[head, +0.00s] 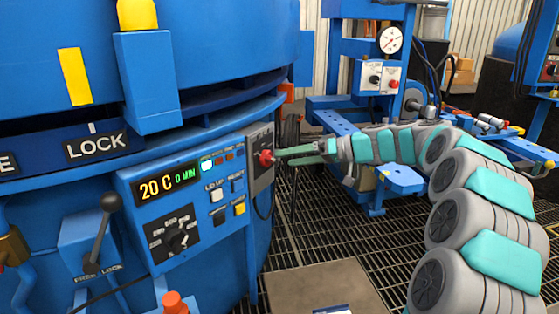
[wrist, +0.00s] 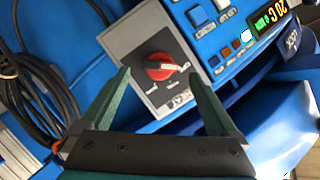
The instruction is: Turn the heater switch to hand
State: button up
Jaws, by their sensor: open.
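The heater switch is a red knob with a pale pointer on a grey box; it shows in the wrist view (wrist: 160,67) and in the head view (head: 266,158). The grey box (head: 260,140) is fixed beside the blue control panel. My gripper (head: 288,156) is open, its green fingers pointing at the knob. In the wrist view its fingertips (wrist: 158,73) lie on either side of the knob, apart from it as far as I can tell. The knob's labels are too small to read surely.
The blue control panel (head: 190,200) carries a display, buttons and a black dial. A lever (head: 100,230) stands at lower left. Black cables (wrist: 30,75) hang beside the box. A blue machine (head: 385,75) stands behind my arm. Grating floor lies below.

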aim_at(275, 161)
jog(key=shift+x, duration=2.3)
jog(key=c, duration=1.4)
